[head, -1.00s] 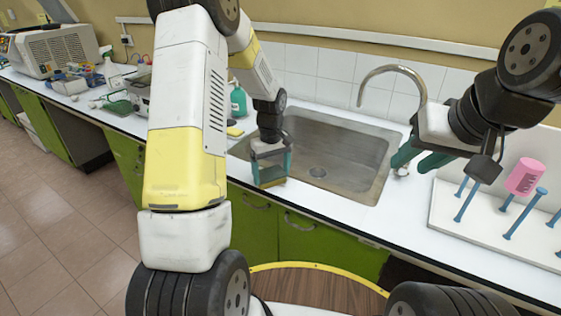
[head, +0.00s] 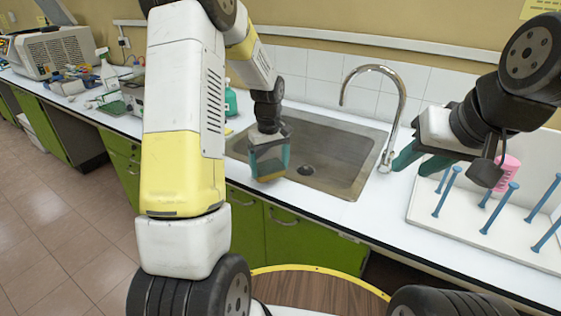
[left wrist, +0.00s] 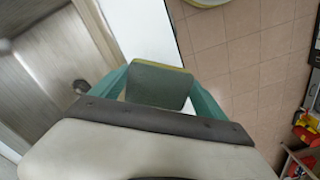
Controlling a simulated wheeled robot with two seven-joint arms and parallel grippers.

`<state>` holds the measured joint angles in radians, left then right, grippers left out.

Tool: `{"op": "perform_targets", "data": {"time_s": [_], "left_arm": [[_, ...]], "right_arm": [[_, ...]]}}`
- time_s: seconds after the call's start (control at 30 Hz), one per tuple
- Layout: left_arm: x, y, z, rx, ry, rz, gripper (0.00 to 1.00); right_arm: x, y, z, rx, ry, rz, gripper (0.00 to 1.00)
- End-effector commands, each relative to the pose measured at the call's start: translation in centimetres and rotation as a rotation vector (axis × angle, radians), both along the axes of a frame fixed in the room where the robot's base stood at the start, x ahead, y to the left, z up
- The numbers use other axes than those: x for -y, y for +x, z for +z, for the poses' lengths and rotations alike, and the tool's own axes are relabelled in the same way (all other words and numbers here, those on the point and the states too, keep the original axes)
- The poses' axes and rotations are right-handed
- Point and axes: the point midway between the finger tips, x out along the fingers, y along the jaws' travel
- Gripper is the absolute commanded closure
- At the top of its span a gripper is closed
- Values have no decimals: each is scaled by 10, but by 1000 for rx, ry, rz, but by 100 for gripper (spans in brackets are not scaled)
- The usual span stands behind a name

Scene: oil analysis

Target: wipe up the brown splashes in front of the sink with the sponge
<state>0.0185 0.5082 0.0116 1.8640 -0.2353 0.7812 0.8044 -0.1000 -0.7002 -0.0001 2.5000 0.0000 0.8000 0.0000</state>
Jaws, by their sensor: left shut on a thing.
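My left gripper (head: 270,166) is shut on the sponge (head: 267,170), at the front edge of the sink (head: 338,170) near its left side. In the left wrist view the sponge (left wrist: 160,86) sits between the teal fingers (left wrist: 155,88), with a dark green face and a yellowish edge. I cannot tell whether the sponge touches the counter. No brown splashes can be made out; the arm and sponge hide part of the counter. My right gripper (head: 420,160) is empty, with its teal fingers apart, above the counter right of the sink.
A curved tap (head: 400,100) stands at the sink's back right. A white rack with blue pegs (head: 490,222) and a pink labelled vessel (head: 503,174) is on the right. A green bottle (head: 231,100) stands behind the left arm. Green cabinets (head: 300,241) are below the white counter.

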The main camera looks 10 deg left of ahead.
Motion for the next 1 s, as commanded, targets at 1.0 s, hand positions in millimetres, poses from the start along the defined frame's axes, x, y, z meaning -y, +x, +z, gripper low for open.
{"op": "perform_targets", "data": {"time_s": [1.0], "left_arm": [[-9,-5,44,-1,1,0,59]], "right_arm": [[0,0,0,0,0,0,64]]}}
